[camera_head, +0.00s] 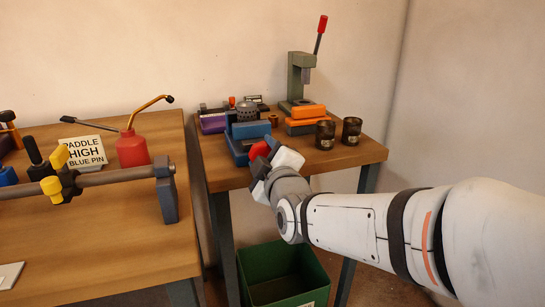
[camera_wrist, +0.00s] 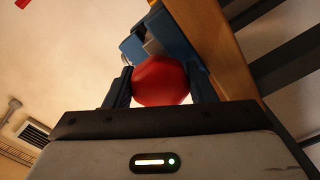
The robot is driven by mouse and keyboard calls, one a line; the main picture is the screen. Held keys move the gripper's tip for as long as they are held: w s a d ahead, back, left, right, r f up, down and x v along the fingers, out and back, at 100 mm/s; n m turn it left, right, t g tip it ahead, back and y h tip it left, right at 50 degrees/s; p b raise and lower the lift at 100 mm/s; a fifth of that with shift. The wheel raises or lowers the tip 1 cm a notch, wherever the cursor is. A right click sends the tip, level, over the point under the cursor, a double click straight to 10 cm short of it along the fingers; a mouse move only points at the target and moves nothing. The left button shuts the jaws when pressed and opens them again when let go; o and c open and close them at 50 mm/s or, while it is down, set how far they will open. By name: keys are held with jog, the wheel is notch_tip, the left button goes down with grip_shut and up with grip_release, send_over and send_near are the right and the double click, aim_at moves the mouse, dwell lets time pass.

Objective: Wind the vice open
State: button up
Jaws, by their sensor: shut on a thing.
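The blue vice (camera_head: 240,136) stands at the front edge of the right-hand wooden table. Its red handle knob (camera_head: 259,150) sticks out at the front, partly hidden by my gripper in the head view. My gripper (camera_head: 264,164) reaches to the vice front from the lower right. In the wrist view my gripper (camera_wrist: 160,90) has its two dark fingers on either side of the red knob (camera_wrist: 160,80), shut on it. The blue vice body (camera_wrist: 158,28) shows beyond the knob. How wide the vice jaws stand cannot be told clearly.
A green-grey press (camera_head: 300,80) with a red-tipped lever, orange blocks (camera_head: 304,126) and two dark cups (camera_head: 325,134) share the right table (camera_head: 350,155). A green bin (camera_head: 285,275) stands below. The left table (camera_head: 90,240) holds a red oil can (camera_head: 132,150) and a sign (camera_head: 85,150).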

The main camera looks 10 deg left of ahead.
jog(key=n, duration=0.3)
jog(key=shift+n, duration=0.3)
jog(key=shift+r+n, duration=0.1)
jog(key=shift+n, duration=1.9)
jog(key=o, duration=1)
jog(key=shift+c, duration=0.2)
